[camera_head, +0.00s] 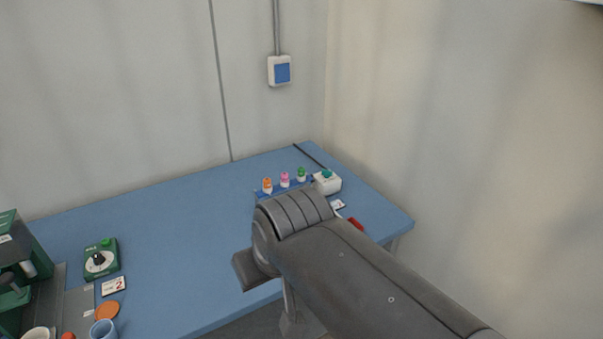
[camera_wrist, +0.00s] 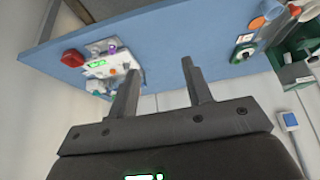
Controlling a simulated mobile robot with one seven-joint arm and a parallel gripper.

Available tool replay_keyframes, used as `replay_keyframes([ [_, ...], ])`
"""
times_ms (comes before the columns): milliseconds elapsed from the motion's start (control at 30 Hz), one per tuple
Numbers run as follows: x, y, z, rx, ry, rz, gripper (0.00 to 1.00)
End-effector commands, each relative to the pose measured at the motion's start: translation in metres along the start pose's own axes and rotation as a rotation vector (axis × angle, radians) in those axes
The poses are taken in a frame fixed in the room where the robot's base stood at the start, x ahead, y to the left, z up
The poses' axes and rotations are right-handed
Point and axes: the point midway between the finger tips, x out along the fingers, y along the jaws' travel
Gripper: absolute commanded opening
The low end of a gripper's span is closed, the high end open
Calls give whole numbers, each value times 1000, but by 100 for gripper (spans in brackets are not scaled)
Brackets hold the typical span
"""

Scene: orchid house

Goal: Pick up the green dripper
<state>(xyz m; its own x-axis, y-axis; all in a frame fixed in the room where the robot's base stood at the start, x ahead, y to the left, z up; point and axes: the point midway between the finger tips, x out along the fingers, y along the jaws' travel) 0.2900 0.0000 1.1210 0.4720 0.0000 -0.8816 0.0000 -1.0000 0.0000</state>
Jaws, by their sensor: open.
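The green dripper (camera_head: 301,174) is a small bottle with a green top. It stands upright at the right end of a blue rack (camera_head: 262,193), beside a pink-topped dripper (camera_head: 285,180) and an orange-topped one (camera_head: 267,185). My gripper (camera_wrist: 160,66) is open, with nothing between its fingers in the wrist view. It is apart from the drippers. In the head view my arm hides most of the gripper and the table in front of the rack. I cannot make out the green dripper surely in the wrist view.
A white box with a green top (camera_head: 328,184) stands right of the rack. A red object (camera_head: 356,223) lies near the table's right side. A green timer-like box (camera_head: 101,259), a card (camera_head: 113,286) and cups are at the left. The blue table's (camera_head: 190,210) middle is clear.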

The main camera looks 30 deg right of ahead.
Motion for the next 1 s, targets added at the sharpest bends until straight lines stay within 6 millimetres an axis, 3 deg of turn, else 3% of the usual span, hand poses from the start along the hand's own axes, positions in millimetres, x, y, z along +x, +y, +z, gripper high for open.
replay_keyframes([
  [300, 0, 0, -1, -1, 0, 0, 50],
  [467, -5, 3, -21, -22, -17, 15, 50],
  [733, -14, 18, -109, -126, -95, 65, 50],
  [1000, -1, 41, -198, -230, -182, 89, 50],
])
